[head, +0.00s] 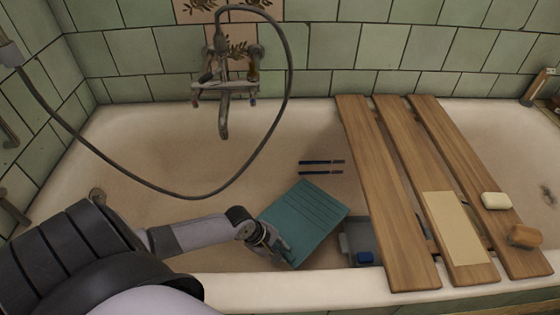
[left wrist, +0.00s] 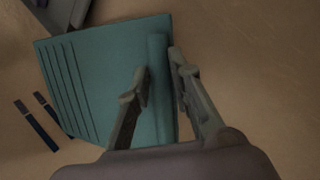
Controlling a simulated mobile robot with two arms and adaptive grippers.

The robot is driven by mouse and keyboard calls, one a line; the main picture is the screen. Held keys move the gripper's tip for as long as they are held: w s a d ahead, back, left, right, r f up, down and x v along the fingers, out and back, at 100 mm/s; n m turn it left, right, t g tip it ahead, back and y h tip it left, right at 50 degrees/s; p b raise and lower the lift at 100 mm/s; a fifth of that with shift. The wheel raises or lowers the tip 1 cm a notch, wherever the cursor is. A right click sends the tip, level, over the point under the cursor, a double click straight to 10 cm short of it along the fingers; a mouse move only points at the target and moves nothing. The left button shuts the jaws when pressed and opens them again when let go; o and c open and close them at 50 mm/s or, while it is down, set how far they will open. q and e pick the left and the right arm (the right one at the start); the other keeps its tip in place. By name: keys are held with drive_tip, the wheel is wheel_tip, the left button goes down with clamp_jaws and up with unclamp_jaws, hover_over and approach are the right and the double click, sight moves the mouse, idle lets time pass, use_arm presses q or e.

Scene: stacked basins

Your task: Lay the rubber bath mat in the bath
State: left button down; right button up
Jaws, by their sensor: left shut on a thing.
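The teal rubber bath mat (head: 310,217) is inside the bath (head: 150,140), left of the wooden boards. Several grooves run across its far part. My left gripper (head: 283,248) reaches over the near rim and is shut on the mat's near-left edge. In the left wrist view the fingers (left wrist: 158,75) stand on either side of a raised, ridge-like edge of the mat (left wrist: 105,75). The mat looks flat and slightly turned; I cannot tell whether it touches the bath floor. My right gripper is not in view.
Wooden boards (head: 385,190) span the bath, carrying a beige pad (head: 455,228), pale soap (head: 496,200) and a brown item (head: 524,236). A grey tray (head: 352,228) with a blue block (head: 364,257) sits beside the mat. Two dark blue strips (head: 321,162) lie behind. A shower hose (head: 288,90) hangs in front; the left floor is clear.

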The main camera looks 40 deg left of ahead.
use_arm(q)
wheel_tip(320, 180, down, 2)
drive_tip(key=shift+d+b, duration=0.15)
drive_tip(key=shift+b, duration=0.2)
drive_tip(key=shift+s+d+f, duration=0.2)
drive_tip(key=shift+s+f, duration=0.15)
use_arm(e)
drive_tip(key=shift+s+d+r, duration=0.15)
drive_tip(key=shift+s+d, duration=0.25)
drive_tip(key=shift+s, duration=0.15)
use_arm(q)
drive_tip(key=shift+w+a+f, duration=0.25)
drive_tip(key=shift+w+f, duration=0.15)
drive_tip(key=shift+f, duration=0.25)
drive_tip(key=c, duration=1.8)
unclamp_jaws()
drive_tip(key=o, duration=0.4)
drive_tip(key=shift+s, duration=0.2)
drive_tip(key=shift+c, duration=0.2)
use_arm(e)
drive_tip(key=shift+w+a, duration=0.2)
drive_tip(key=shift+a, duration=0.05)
